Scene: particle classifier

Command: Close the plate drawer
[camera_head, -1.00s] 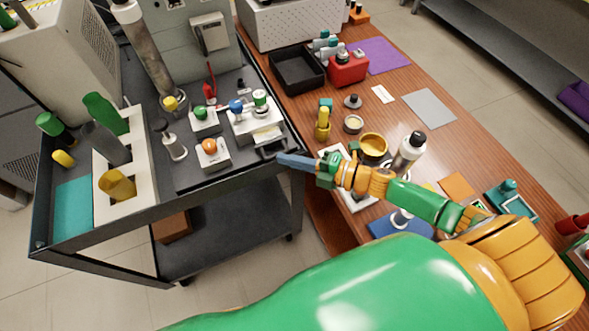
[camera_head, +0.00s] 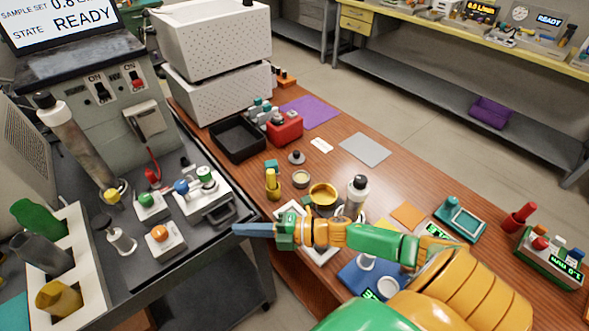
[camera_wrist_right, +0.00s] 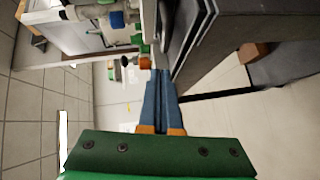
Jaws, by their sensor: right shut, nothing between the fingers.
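A white device (camera_head: 205,207) with blue and green knobs sits at the right corner of the dark cart. A dark, frame-like part, seemingly the plate drawer or its handle (camera_head: 236,212), juts from its front right side towards the table. My right gripper (camera_head: 240,229) has its blue fingers together and empty, just in front of this part. From the head view I cannot tell whether they touch it. In the right wrist view, the shut fingers (camera_wrist_right: 161,82) point towards dark panels beside them. The left gripper is not in view.
Beside the device stand a unit with an orange knob (camera_head: 165,241) and one with a green knob (camera_head: 150,206).

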